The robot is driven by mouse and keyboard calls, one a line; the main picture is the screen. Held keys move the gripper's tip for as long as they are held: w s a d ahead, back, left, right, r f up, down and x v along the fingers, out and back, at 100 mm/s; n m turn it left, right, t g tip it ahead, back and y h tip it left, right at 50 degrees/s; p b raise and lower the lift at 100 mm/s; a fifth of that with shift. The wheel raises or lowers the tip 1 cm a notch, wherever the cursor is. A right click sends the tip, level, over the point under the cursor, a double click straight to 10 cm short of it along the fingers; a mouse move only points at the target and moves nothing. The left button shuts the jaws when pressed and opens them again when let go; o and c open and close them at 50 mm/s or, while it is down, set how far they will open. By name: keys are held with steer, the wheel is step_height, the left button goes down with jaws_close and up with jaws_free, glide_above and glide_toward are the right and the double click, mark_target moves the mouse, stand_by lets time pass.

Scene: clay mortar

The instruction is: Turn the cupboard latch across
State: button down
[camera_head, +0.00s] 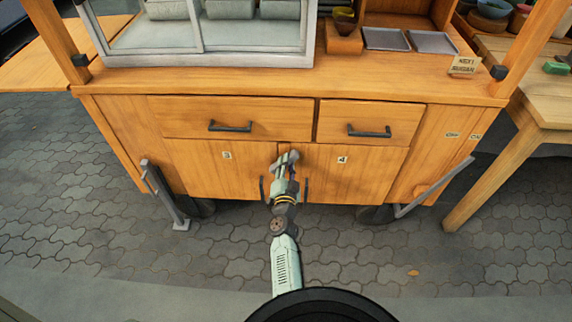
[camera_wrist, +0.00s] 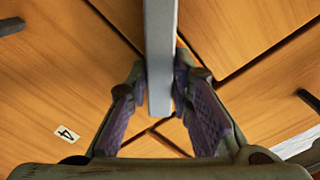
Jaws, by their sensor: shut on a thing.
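The latch is a grey metal bar (camera_wrist: 160,45) on the cupboard front, seen in the wrist view running between my fingers. My gripper (camera_wrist: 161,88) is shut on it, with a purple-padded finger on each side. In the head view my gripper (camera_head: 286,172) is at the seam between cupboard door 3 (camera_head: 205,172) and cupboard door 4 (camera_head: 355,178). Both doors look closed. My arm and gripper hide part of the seam and the latch there, so the latch's exact angle on the doors is hard to tell.
Two drawers with dark handles (camera_head: 230,126) (camera_head: 369,131) sit closed above the doors. Grey bars (camera_head: 165,195) (camera_head: 435,188) stand out at the cart's lower left and right. A wooden table (camera_head: 540,110) is at the right. The paving in front is clear.

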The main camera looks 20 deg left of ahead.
steer(key=shift+d+f+m+b, duration=0.1)
steer(key=shift+f+m+b, duration=0.25)
steer(key=shift+m, duration=1.25)
steer(key=shift+d+f+m+b, duration=0.15)
steer(key=shift+m+b, duration=0.3)
steer(key=shift+m, duration=1.15)
steer(key=shift+d+f+m+b, duration=0.1)
steer(key=shift+f+m+b, duration=0.25)
steer(key=shift+m, duration=1.25)
steer(key=c, duration=1.4)
jaws_free()
steer(key=shift+c, duration=0.2)
steer(key=shift+r, duration=0.1)
steer(key=v, duration=0.7)
steer(key=shift+s, duration=0.2)
steer(key=shift+d, duration=0.15)
